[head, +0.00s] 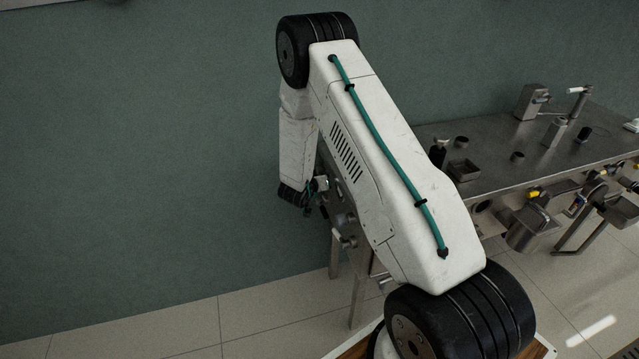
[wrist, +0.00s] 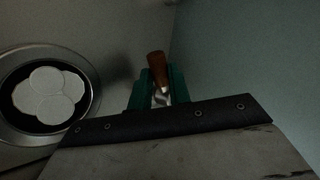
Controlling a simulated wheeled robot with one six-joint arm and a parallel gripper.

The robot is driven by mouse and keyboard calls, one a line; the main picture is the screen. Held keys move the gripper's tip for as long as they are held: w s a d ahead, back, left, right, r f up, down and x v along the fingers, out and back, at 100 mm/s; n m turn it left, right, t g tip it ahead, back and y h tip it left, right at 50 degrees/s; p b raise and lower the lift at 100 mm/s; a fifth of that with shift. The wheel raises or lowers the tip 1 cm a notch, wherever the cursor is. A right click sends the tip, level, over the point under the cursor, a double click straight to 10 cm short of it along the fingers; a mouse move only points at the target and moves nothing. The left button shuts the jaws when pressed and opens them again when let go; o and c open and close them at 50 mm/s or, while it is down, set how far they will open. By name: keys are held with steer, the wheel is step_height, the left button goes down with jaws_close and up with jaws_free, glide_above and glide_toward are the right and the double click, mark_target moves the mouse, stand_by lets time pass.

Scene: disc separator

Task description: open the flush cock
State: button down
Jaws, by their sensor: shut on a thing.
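In the wrist view, a brown handle (wrist: 156,66) on a short metal stem stands between the green fingers of my gripper (wrist: 158,88). It looks like the flush cock's handle, but its body is hidden. The fingers are shut on it, and the handle's end sticks out past them. In the head view my own arm covers the handle and most of the gripper.
A round metal bowl (wrist: 92,97) with several white discs (wrist: 50,96) lies left of the gripper in the wrist view. A steel bench (head: 490,160) with fittings and a hanging metal container (head: 531,229) stands right of my arm. A green wall (head: 130,150) is behind.

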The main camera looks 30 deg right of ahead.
stand_by(0.3)
steer(key=c, duration=1.3)
jaws_free()
steer(key=shift+a, duration=0.1)
steer(key=v, duration=0.7)
steer(key=shift+s+a+r, duration=0.15)
steer(key=shift+a+r, duration=0.05)
steer(key=shift+a, duration=0.05)
